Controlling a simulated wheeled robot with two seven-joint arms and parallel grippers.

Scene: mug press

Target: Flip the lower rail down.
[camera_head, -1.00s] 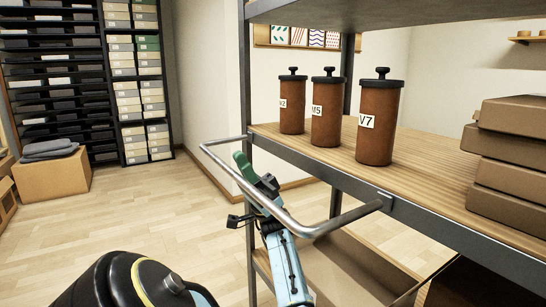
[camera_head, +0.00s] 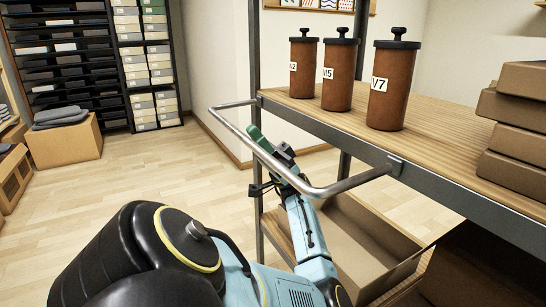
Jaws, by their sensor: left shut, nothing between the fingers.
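The lower rail (camera_head: 236,130) is a bent silver metal tube fixed to the front edge of the wooden shelf (camera_head: 445,133). It sticks out from the shelf, roughly level. My left gripper (camera_head: 257,134), with green fingertips, is shut and empty at the rail's long front bar. Its arm rises from below, and the bar crosses in front of part of it, with the fingertips showing just above the bar. I cannot tell whether the gripper touches the rail. My right gripper is not in view.
Three brown canisters with black lids, one marked V7 (camera_head: 391,88), stand on the shelf. Stacked brown boxes (camera_head: 515,120) sit at its right. An open cardboard box (camera_head: 365,245) is below. Floor to the left is clear, before a cardboard box (camera_head: 65,147) and dark racks.

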